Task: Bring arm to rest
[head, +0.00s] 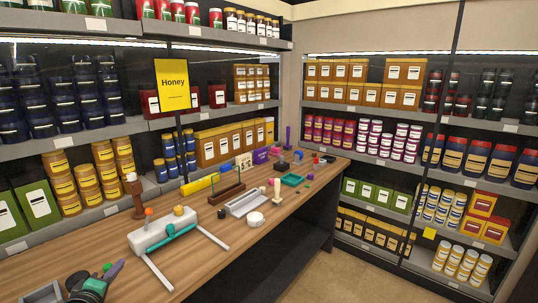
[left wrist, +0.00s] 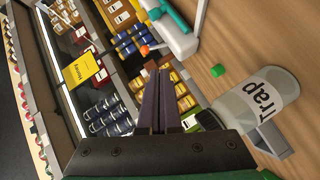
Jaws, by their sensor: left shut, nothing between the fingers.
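My left gripper (head: 119,265) is low at the bottom left of the head view, over the front left of the wooden table. In the left wrist view its dark fingers (left wrist: 159,75) are together with nothing between them. A white vacuum pump (head: 150,238) with teal parts lies on the table ahead of the gripper; part of it shows at the top of the left wrist view (left wrist: 180,38). A grey container marked "trap" (left wrist: 268,92) is close to the gripper in the left wrist view. My right gripper is not in view.
A grey tray (head: 40,295) is at the table's bottom left. Brown stands, a white tray and small parts crowd the table (head: 95,251) farther back. Stocked shelves (head: 130,129) line its back.

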